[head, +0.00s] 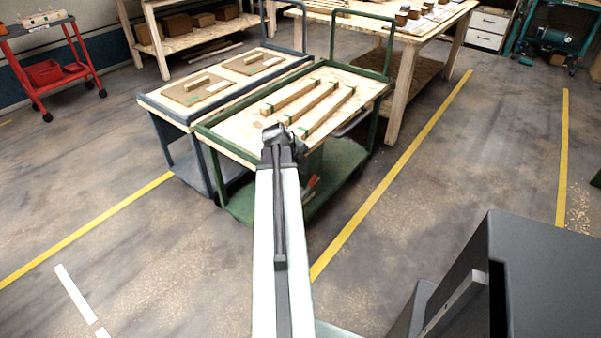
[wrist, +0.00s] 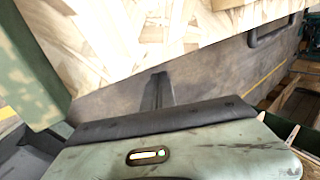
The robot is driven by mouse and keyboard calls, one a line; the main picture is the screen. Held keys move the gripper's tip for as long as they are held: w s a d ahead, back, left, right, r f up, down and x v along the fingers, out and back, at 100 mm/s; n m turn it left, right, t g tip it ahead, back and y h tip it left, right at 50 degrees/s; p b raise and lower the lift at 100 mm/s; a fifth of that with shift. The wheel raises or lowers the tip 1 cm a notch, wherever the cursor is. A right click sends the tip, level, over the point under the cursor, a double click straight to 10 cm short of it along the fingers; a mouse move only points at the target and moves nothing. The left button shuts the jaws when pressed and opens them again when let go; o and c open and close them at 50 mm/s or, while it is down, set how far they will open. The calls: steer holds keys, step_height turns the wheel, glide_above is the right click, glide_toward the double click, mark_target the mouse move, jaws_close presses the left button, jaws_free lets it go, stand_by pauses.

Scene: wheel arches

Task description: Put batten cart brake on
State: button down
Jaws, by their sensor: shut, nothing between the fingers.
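The batten cart (head: 222,146) is green, with a pale wood top bearing several battens (head: 320,108). It also shows in the wrist view as a green frame part (wrist: 30,65) at the left. A small red part (head: 311,184) shows low at the cart's near right side; I cannot tell whether it is the brake. My gripper (head: 274,133) is in front of the cart's near edge in the head view and hides part of it. Its dark fingers are together and empty in the wrist view (wrist: 157,90). No brake is clearly seen in the wrist view.
A blue-grey cart (head: 153,102) with flat panels stands close along the left of the green cart. A wooden workbench (head: 405,80) stands behind right. A red trolley (head: 66,73) is at far left. Floor is clear left and right, with yellow lines (head: 375,200).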

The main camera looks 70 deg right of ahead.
mark_target(312, 180)
steer(key=b+x, duration=0.6)
steer(key=x, duration=0.3)
steer(key=shift+s+d+f+b, duration=0.1)
steer(key=shift+f+b, duration=0.15)
steer(key=shift+b, duration=0.1)
steer(key=shift+r, duration=0.1)
